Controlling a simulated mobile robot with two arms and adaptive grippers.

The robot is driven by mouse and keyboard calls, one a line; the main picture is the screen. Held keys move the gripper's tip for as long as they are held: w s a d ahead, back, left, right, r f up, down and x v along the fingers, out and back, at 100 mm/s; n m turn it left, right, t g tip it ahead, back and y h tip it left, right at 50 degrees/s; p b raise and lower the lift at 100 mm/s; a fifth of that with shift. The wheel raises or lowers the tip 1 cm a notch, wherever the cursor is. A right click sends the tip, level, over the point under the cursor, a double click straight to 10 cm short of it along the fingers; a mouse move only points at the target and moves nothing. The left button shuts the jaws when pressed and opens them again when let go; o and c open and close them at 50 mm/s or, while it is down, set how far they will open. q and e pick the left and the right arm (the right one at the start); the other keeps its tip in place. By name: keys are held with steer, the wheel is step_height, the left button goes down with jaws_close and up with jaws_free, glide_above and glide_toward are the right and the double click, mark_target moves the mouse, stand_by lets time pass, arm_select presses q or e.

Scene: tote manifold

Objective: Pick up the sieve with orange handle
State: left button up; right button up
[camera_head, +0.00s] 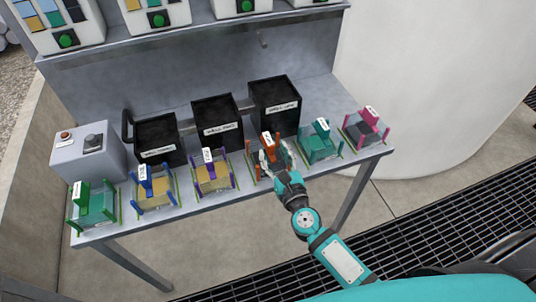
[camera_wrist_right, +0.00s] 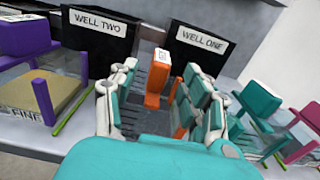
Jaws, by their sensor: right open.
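The sieve with the orange handle (camera_head: 269,140) stands in the front row on the table, between the purple-handled and a teal-handled sieve. Its upright orange handle with a white label also shows in the right wrist view (camera_wrist_right: 153,99). My right gripper (camera_head: 274,162) is at this sieve and hides much of its lower part. In the right wrist view the right gripper (camera_wrist_right: 160,95) is open, with its padded fingers on either side of the orange handle. I cannot tell whether a finger touches it. My left gripper is not in view.
Neighbours are the purple-handled sieve (camera_head: 211,170) on the left and the teal-handled sieve (camera_head: 320,143) on the right. Black bins labelled WELL TWO (camera_wrist_right: 68,40) and WELL ONE (camera_wrist_right: 187,58) stand close behind. A grey control box (camera_head: 88,158) is at the table's left end.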

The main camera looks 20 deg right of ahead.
mark_target(268, 141)
steer(key=w, duration=0.5)
steer(key=shift+w+f+p, duration=0.15)
steer(key=shift+w+p, duration=0.05)
steer(key=shift+p, duration=0.2)
steer(key=shift+a, duration=0.1)
jaws_close()
